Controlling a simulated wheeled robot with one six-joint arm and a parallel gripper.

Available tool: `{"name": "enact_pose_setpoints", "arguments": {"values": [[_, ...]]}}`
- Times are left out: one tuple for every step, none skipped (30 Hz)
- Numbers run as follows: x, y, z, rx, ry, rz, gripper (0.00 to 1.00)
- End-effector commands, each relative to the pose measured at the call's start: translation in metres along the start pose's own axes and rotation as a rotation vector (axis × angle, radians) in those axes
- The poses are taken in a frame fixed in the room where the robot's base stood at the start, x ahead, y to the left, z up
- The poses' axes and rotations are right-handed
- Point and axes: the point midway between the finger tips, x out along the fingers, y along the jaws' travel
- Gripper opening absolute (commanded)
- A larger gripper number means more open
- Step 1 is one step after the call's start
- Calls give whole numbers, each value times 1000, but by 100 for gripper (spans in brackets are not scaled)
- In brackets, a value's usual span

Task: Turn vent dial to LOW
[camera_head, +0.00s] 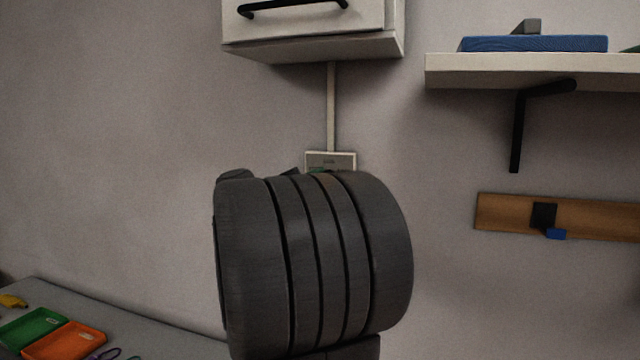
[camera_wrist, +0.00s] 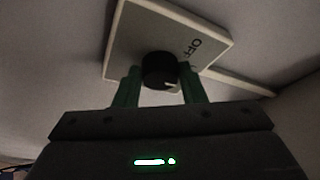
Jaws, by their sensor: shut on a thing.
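Lettering that reads OFF shows on the plate to the right of the dial in the wrist view. My gripper (camera_wrist: 160,84) has its two green fingers on either side of the dial, shut on it. In the head view the top of the wall plate (camera_head: 331,156) shows above my dark arm, which hides the dial and nearly all of my gripper. I see no LOW mark.
A white cabinet (camera_head: 310,45) hangs above the plate, joined by a pale conduit (camera_head: 331,105). A shelf (camera_head: 530,70) and a wooden rail (camera_head: 500,212) are at right. A green tray (camera_head: 35,328) and an orange tray (camera_head: 68,340) lie on the lower-left surface.

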Motion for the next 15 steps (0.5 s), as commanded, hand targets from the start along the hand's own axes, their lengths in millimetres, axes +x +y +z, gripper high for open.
{"name": "enact_pose_setpoints", "arguments": {"values": [[0,0,0,3,0,2,14],[0,0,0,4,0,3,14],[0,0,0,5,0,3,14],[0,1,0,5,0,4,14],[0,1,0,5,0,4,14],[0,1,0,5,0,4,14],[0,1,0,5,0,4,14],[0,1,0,5,0,4,14],[0,1,0,4,0,3,14],[0,1,0,4,0,3,14],[0,1,0,4,0,3,14],[0,1,0,4,0,3,14],[0,1,0,4,0,3,43],[0,1,0,4,0,3,49],[0,1,0,4,0,3,56]]}}
